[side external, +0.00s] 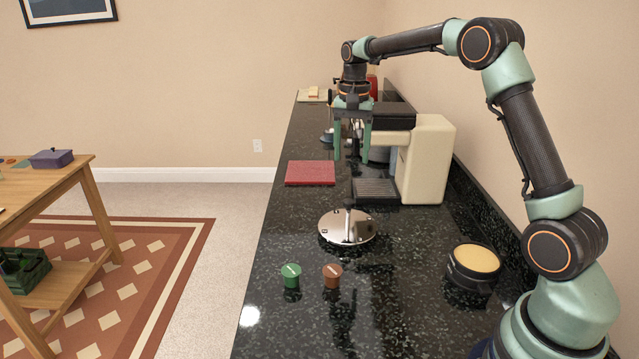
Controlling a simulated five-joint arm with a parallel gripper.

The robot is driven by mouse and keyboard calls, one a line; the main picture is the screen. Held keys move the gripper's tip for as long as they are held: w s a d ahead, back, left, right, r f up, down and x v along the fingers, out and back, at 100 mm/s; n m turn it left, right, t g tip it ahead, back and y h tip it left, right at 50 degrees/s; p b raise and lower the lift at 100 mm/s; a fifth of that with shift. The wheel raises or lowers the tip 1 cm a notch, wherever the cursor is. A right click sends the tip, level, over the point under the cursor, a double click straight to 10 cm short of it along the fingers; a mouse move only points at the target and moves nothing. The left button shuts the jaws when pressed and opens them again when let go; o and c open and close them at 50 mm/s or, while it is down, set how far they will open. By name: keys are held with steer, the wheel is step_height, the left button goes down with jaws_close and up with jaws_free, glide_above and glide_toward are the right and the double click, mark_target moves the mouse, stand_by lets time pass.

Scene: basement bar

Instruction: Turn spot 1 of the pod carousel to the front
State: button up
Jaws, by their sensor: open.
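The pod carousel (333,232) is a round, shiny silver disc with a short dark upright post near its middle. It lies on the black speckled counter, in front of the coffee machine. Small dark marks show near its rim, but they are too small to read, so I cannot tell which is spot 1. My gripper (352,157) points down, open, with its two green fingers apart. It appears above and behind the carousel, near the front of the coffee machine, and does not touch the disc. I see nothing held between the fingers.
A cream and black coffee machine (427,160) stands right of my gripper. A red mat (311,173) lies to the left. A green pod (291,276) and a brown pod (332,276) stand nearer the camera. A black round container (474,268) with a yellow top stands right.

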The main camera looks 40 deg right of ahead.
mark_target(349, 201)
step_height(349, 201, down, 12)
stand_by(0.5)
jaws_close()
stand_by(1.4)
